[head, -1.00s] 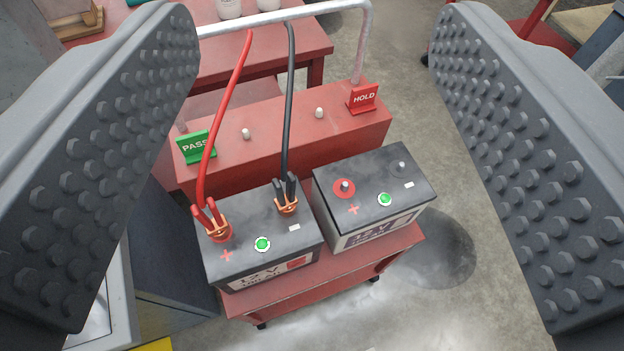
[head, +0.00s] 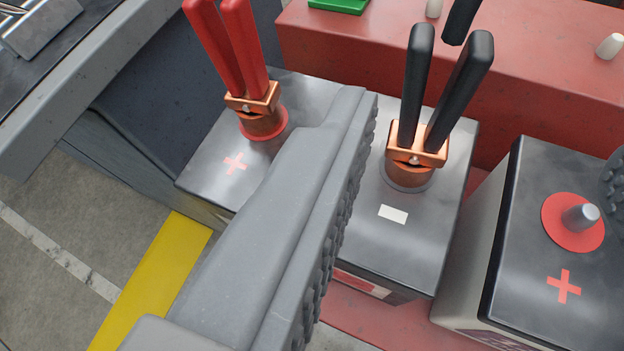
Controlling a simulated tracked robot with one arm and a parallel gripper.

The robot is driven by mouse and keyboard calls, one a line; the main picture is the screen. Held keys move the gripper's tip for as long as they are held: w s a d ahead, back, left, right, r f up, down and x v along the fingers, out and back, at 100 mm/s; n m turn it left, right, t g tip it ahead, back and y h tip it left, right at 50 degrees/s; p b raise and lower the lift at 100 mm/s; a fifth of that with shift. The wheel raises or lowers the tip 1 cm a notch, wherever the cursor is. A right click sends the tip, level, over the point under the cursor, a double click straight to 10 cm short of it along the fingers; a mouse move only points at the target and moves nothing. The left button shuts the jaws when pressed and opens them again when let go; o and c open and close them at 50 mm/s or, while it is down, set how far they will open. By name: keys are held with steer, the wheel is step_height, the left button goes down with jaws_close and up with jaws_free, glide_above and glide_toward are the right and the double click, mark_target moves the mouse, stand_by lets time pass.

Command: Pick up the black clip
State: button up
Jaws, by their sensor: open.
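The black clip (head: 414,100) has two upright black handles and copper jaws, and sits on the minus post of the left battery (head: 385,245). My gripper (head: 490,140) is open around the clip's area. Its left finger (head: 300,200) is close to the left of the clip, with a gap between them. Only a sliver of the right finger shows at the right edge, over the right battery (head: 520,250). The left finger hides part of the left battery. Nothing is between the fingers' pads in contact that I can see.
A red clip (head: 240,60) sits on the left battery's plus post, left of my left finger. The right battery has a bare post (head: 580,217) on a red ring. A red bench (head: 530,60) with white pegs stands behind. A grey cabinet is at left.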

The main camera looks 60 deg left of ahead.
mark_target(449, 40)
steer(key=b+x, duration=0.1)
steer(key=x, duration=0.7)
steer(key=shift+w+a+f+b, duration=0.15)
steer(key=shift+a+f+b, duration=0.15)
steer(key=shift+b, duration=0.1)
steer(key=b+x, duration=0.1)
steer(key=x, duration=0.3)
steer(key=shift+w+a+f+b, duration=0.1)
steer(key=shift+a+f+b, duration=0.05)
steer(key=shift+f+b, duration=0.15)
steer(key=shift+w+a, duration=0.15)
steer(key=shift+w, duration=0.15)
jaws_close()
